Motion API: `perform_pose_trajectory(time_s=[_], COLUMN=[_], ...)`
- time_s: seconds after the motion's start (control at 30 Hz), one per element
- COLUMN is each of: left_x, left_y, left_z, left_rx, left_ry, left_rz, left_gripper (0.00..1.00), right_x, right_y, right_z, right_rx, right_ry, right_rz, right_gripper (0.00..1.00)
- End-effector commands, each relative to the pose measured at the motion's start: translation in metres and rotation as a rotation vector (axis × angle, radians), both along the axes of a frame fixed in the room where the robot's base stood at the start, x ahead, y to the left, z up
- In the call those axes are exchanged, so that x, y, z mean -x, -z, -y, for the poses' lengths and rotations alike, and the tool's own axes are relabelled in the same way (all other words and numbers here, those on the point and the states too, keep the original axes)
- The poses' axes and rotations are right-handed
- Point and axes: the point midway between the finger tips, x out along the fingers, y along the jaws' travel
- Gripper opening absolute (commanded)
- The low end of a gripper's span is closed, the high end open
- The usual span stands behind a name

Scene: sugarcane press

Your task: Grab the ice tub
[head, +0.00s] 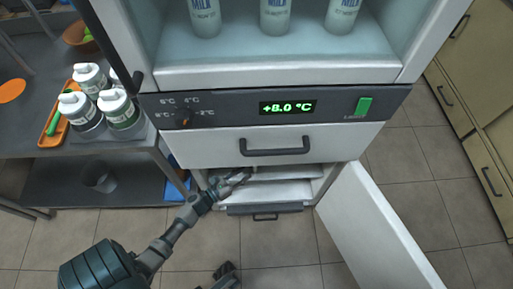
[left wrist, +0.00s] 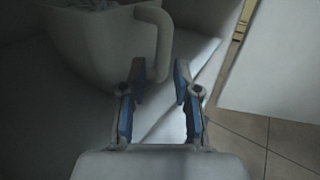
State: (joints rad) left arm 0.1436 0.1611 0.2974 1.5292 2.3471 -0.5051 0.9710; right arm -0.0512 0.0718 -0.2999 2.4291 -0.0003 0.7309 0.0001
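The ice tub (left wrist: 105,45) is a white tub with a loop handle (left wrist: 160,45) and pale contents at its top. It stands inside the lower compartment at the upper left of the left wrist view; I cannot make it out in the head view. My left gripper (head: 245,174) reaches into that open compartment. In the left wrist view its blue-padded fingers (left wrist: 159,72) are apart, with the handle's lower end showing between the tips. I cannot tell whether they touch it. A dark part (head: 226,274) at the bottom edge of the head view may be my right gripper.
The compartment's white door (head: 375,230) stands open at the right. A closed drawer (head: 275,143) with a dark handle is just above the opening. Above it, bottles (head: 275,14) stand on a shelf. A metal table (head: 30,135) with jars is at the left. Tiled floor is clear in front.

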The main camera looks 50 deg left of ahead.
Motion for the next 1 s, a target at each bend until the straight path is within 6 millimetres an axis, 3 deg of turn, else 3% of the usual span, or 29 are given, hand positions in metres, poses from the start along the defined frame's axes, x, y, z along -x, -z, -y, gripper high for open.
perform_pose_trajectory(time_s=[0.2,0.33,0.5,0.73,0.77,0.87,1.0], left_x=[-0.016,-0.036,-0.056,-0.058,-0.058,-0.058,-0.058], left_y=[0.009,0.020,0.014,0.011,0.011,0.011,0.012], left_z=[0.002,0.006,0.008,0.009,0.009,0.009,0.008], left_rx=[0.001,0.001,0.000,0.000,0.000,0.000,0.001], left_ry=[0.001,0.002,0.000,0.000,0.000,0.000,0.000], left_rz=[-0.004,-0.008,-0.002,0.001,0.000,0.000,0.000], left_gripper=[0.31,0.31,0.31,0.31,0.28,0.03,0.00], right_x=[-0.006,-0.009,-0.010,-0.011,-0.012,-0.013,-0.014], right_y=[0.008,0.002,-0.003,-0.005,-0.004,-0.003,-0.003], right_z=[-0.001,-0.003,-0.004,-0.004,-0.004,-0.005,-0.005], right_rx=[0.003,0.001,0.002,0.002,0.003,0.004,0.004], right_ry=[-0.001,-0.002,-0.003,-0.003,-0.003,-0.004,-0.004], right_rz=[-0.003,0.049,0.068,0.071,0.068,0.068,0.068], right_gripper=[0.40,0.40,0.40,0.40,0.40,0.40,0.40])
